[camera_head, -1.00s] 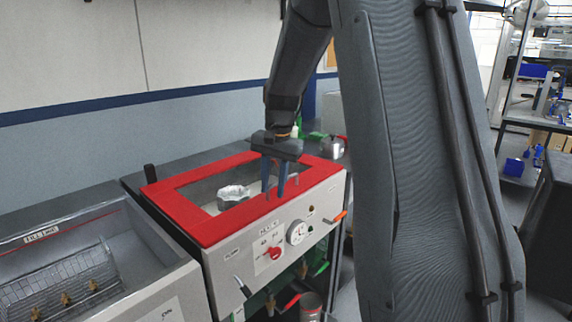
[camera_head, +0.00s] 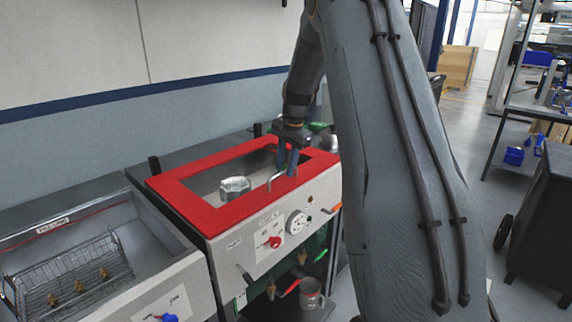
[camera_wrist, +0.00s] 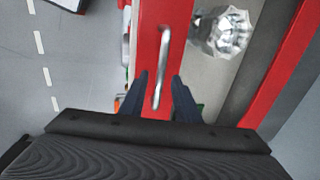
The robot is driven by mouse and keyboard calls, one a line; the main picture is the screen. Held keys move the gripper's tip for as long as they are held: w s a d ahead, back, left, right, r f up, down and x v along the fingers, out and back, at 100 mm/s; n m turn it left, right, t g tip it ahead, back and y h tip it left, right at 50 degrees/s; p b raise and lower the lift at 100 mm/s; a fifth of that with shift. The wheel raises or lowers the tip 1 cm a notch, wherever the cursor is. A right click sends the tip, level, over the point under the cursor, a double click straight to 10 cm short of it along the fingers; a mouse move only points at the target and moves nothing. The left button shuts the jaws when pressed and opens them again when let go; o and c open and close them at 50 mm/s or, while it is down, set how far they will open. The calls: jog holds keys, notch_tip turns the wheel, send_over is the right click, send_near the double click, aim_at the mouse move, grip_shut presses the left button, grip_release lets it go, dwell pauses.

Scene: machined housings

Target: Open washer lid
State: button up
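The washer's red lid (camera_head: 203,208) lies flat on the grey washer. Its large window shows a faceted metal housing inside (camera_head: 235,188). A bent metal handle (camera_head: 276,180) stands on the lid's front strip. My gripper (camera_head: 287,172) is over that strip at the handle. In the wrist view the gripper (camera_wrist: 160,78) is open, with one blue finger on each side of the near part of the handle (camera_wrist: 162,68). Gaps show between the fingers and the handle. The lid (camera_wrist: 150,18) and the housing (camera_wrist: 222,32) also show there.
A metal tank (camera_head: 150,262) with a wire basket (camera_head: 70,275) adjoins the washer on the left. Knobs, a dial (camera_head: 297,222) and levers are on the washer's front panel. A mug (camera_head: 311,294) stands below.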

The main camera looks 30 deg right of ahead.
jog(key=shift+f, duration=0.2)
jog(key=shift+c, duration=0.4)
grip_shut()
